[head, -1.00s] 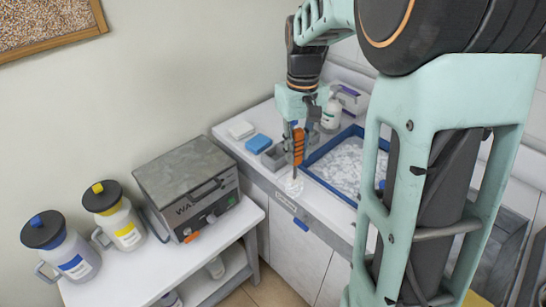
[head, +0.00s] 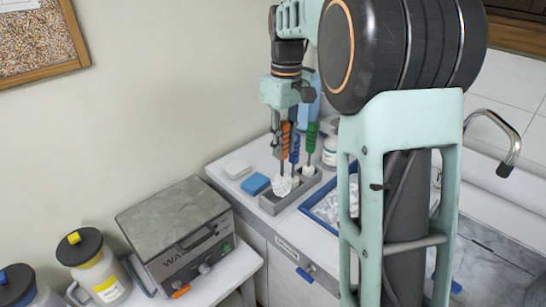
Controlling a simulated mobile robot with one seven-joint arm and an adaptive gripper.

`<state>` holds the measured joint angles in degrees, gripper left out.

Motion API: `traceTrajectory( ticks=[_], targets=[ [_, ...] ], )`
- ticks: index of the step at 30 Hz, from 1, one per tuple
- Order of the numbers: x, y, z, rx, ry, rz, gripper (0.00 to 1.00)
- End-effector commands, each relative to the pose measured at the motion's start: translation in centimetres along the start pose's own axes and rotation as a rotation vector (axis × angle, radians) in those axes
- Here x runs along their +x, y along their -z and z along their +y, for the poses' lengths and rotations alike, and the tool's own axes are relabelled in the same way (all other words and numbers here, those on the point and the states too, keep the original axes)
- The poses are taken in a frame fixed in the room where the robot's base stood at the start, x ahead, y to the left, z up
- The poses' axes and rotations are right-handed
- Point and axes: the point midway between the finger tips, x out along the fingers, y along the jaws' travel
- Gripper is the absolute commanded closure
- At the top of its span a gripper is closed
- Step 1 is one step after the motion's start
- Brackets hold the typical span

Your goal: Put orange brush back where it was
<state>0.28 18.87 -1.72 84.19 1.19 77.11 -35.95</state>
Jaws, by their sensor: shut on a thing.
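The orange brush (head: 285,138) is upright with its white bristle head down, at the left part of a grey holder (head: 272,207) on the counter. My gripper (head: 277,135) is shut on its orange handle, pointing down. A blue brush (head: 295,150) and a green brush (head: 311,138) stand upright in the holder just right of it. The bristle head is over or at the holder's left end; I cannot tell whether it rests inside.
A blue sponge (head: 256,184) and a white block (head: 237,168) lie left of the holder. A blue-rimmed tray (head: 318,222) is close on its right, with a white bottle (head: 330,150) behind. A grey machine (head: 180,230) stands on the lower table.

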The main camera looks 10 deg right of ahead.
Motion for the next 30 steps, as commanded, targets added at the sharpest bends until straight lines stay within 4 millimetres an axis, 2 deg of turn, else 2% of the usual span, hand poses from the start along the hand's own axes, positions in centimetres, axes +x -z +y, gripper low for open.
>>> traceTrajectory(
  ticks=[1, 6, 14, 21, 30],
  targets=[
    [1.3, 0.7, 0.2, 0.0, 0.005, -0.008, 1.0],
    [3.7, 2.7, 1.0, -0.001, 0.002, -0.004, 1.0],
    [5.2, 3.8, 1.5, 0.0, 0.002, -0.003, 1.0],
    [8.4, 4.0, 1.6, 0.001, 0.003, -0.004, 1.0],
    [8.7, 4.0, 1.6, 0.001, 0.001, -0.002, 1.0]
  ],
)
